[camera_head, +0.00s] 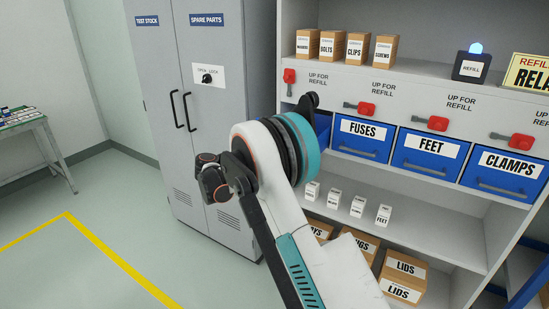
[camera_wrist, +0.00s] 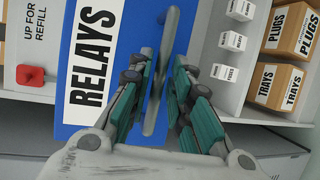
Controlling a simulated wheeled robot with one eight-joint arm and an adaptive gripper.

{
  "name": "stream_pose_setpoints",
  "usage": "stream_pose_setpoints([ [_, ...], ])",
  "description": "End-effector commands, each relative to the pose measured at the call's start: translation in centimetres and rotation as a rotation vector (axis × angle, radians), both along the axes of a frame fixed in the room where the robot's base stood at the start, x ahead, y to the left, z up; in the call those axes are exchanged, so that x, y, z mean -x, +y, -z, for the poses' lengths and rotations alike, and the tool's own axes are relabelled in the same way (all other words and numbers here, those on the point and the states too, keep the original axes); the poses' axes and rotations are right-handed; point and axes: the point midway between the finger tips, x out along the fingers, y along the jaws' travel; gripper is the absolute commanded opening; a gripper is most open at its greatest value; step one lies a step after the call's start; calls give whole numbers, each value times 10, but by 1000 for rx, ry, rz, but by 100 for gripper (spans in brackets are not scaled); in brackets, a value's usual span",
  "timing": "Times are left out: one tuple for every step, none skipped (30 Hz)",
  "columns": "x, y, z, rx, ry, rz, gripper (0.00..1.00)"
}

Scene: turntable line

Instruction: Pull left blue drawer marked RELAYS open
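The blue drawer marked RELAYS (camera_wrist: 69,60) fills the left middle of the wrist view, turned sideways. Its grey bar handle (camera_wrist: 157,85) runs between the two fingers of my gripper (camera_wrist: 163,58). The fingers are apart, one on each side of the bar, with a visible gap. I cannot tell whether either finger touches it. In the head view my arm hides most of this drawer; a blue sliver (camera_head: 323,121) shows beside FUSES. My fingers are hidden there.
Blue drawers FUSES (camera_head: 361,138), FEET (camera_head: 429,153) and CLAMPS (camera_head: 502,173) continue rightward, with red levers lying sideways above. Small white boxes (camera_head: 334,199) stand on the shelf below. A grey cabinet (camera_head: 209,130) stands left. The floor (camera_head: 120,215) at left is clear.

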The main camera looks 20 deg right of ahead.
Motion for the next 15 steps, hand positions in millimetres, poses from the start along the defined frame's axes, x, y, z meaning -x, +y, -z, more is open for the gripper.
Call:
stream_pose_setpoints([
  [2,9,-2,0,0,-3,19],
  [3,15,-3,0,-1,-4,19],
  [5,23,-4,0,0,-4,19],
  [7,29,-5,0,0,-3,19],
  [9,35,-7,0,0,-4,19],
  [11,44,-8,0,0,-5,19],
  [12,49,-9,0,0,-4,19],
  [14,55,-11,0,0,-3,19],
  [16,62,-12,0,0,-4,19],
  [17,68,-13,0,0,-4,19],
  [19,72,-14,0,0,-3,19],
  [20,78,-15,0,0,-3,19],
  [21,82,-16,0,0,-3,19],
  [22,86,-16,0,0,-3,19],
  [24,90,-17,0,1,-2,19],
])
